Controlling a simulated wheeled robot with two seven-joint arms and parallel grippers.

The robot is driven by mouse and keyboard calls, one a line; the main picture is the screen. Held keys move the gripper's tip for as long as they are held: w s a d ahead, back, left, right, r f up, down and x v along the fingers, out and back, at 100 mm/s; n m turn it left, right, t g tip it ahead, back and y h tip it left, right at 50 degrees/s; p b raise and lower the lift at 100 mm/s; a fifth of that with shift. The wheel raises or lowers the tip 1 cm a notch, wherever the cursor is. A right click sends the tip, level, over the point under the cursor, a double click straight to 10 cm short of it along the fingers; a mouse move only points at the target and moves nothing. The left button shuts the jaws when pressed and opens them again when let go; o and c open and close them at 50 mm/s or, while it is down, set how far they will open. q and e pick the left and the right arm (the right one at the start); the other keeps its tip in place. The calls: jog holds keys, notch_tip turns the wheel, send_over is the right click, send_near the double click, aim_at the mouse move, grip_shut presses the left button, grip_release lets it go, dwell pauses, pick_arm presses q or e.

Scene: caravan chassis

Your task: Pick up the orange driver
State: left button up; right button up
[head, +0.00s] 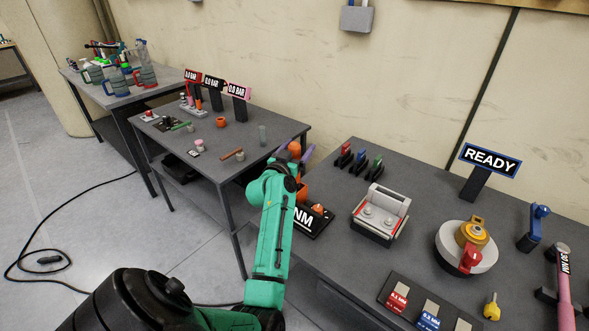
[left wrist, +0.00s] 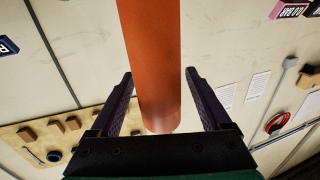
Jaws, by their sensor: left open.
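The orange driver (head: 294,148) shows only in part in the head view, behind my left wrist at the near-left corner of the right-hand table. In the left wrist view, a long orange cylinder (left wrist: 155,60), apparently its handle, lies between the two dark fingers, with its end near the palm. My left gripper (left wrist: 158,100) is open around it, with a visible gap on each side. In the head view the left gripper (head: 293,153) is mostly hidden by its own green wrist. My right gripper is not in view.
A black NM plate (head: 309,222) with an orange part stands beside my left wrist. A silver-and-red fixture (head: 380,214), a READY sign (head: 490,160) and a round dial (head: 466,247) stand to the right. Another table (head: 205,160) with small parts stands to the left.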

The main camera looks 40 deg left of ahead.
pick_arm(q)
jog(key=shift+w+f, duration=0.1)
grip_shut()
dwell(1.2)
jog(key=shift+r, duration=0.2)
